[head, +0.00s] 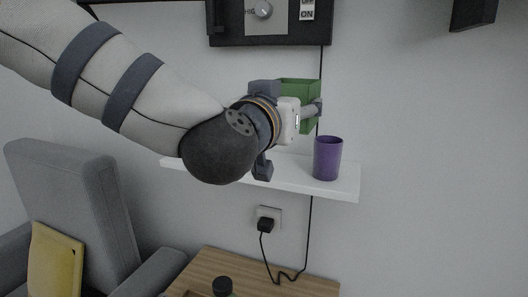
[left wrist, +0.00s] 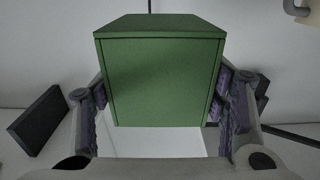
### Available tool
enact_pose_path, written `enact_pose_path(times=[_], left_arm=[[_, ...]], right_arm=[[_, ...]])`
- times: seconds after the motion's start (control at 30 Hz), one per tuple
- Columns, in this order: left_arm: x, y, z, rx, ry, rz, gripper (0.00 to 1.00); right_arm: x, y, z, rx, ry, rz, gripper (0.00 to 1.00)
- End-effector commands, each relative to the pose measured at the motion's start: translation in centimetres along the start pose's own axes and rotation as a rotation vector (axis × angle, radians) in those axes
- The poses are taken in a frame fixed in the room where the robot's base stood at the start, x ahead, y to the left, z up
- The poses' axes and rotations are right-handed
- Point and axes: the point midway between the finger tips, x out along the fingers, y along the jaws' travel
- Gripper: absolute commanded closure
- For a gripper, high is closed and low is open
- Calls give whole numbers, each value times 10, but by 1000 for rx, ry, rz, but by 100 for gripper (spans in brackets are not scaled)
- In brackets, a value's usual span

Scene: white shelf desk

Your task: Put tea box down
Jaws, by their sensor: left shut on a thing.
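The green tea box (head: 301,88) is in my left gripper (head: 308,107). The gripper and arm partly cover it in the head view. In the left wrist view the tea box (left wrist: 160,80) is upright between the two fingers, with pads pressed at its left and right sides. It appears held above the white wall shelf (head: 342,187), left of and higher than the purple cup. I cannot see a clear gap between its base and the shelf. My right gripper is not in view.
The purple cup (head: 327,158) stands near the shelf's right end. A dark wall unit (head: 270,27) with an ON label hangs above. A wall socket with a black plug (head: 266,222) is below the shelf. A wooden table (head: 245,262) and grey armchair (head: 75,190) are lower down.

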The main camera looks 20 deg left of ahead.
Motion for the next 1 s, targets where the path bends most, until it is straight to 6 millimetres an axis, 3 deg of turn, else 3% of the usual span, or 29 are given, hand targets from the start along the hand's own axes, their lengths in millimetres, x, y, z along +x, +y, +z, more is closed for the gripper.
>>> enact_pose_path(times=[0.27, 0.4, 0.67, 0.83, 1.0], left_arm=[[57, -57, 39, -3, -6, -8, 68], [77, -74, 76, -2, -17, -6, 68], [91, -88, 98, 0, -8, -4, 68], [93, -90, 132, 1, -15, -2, 68], [91, -90, 127, 1, -2, -2, 68]], right_arm=[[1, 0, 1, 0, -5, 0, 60], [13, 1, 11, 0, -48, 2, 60], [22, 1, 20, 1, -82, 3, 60], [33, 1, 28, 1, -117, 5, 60], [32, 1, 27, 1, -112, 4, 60]])
